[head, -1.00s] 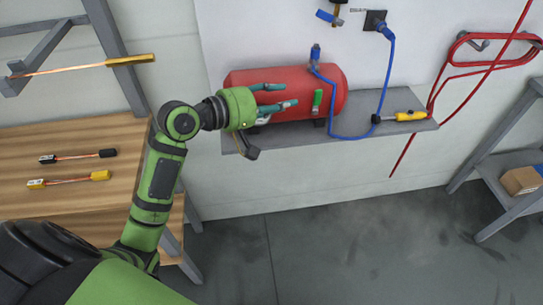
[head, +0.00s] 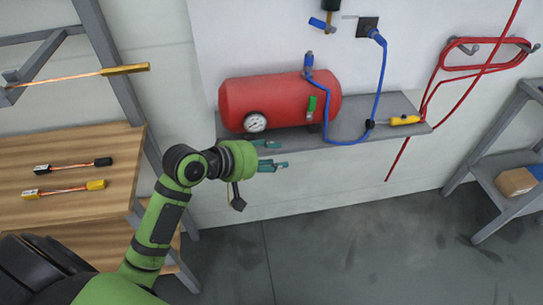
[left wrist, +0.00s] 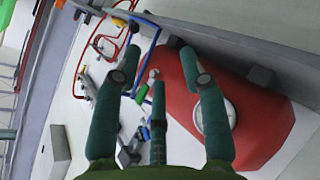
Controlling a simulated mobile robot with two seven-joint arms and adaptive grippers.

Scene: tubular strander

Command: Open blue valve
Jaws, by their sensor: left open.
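A valve with a blue lever (head: 322,25) is on the wall above the red tank (head: 282,101), near the top edge of the head view. A blue fitting (head: 308,63) stands on top of the tank, and a green handle (head: 312,106) is on its front. My left gripper (head: 281,154) is open and empty, in front of and below the shelf edge, pointing right. In the left wrist view its spread fingers (left wrist: 160,68) have nothing between them, and the tank (left wrist: 256,125) lies to the right. My right gripper is not in view.
A grey shelf (head: 345,125) carries the tank and a yellow-handled tool (head: 405,119). A blue hose (head: 379,82) runs from a wall socket to the shelf. A wooden table (head: 70,205) with short cables stands left. The floor below the shelf is clear.

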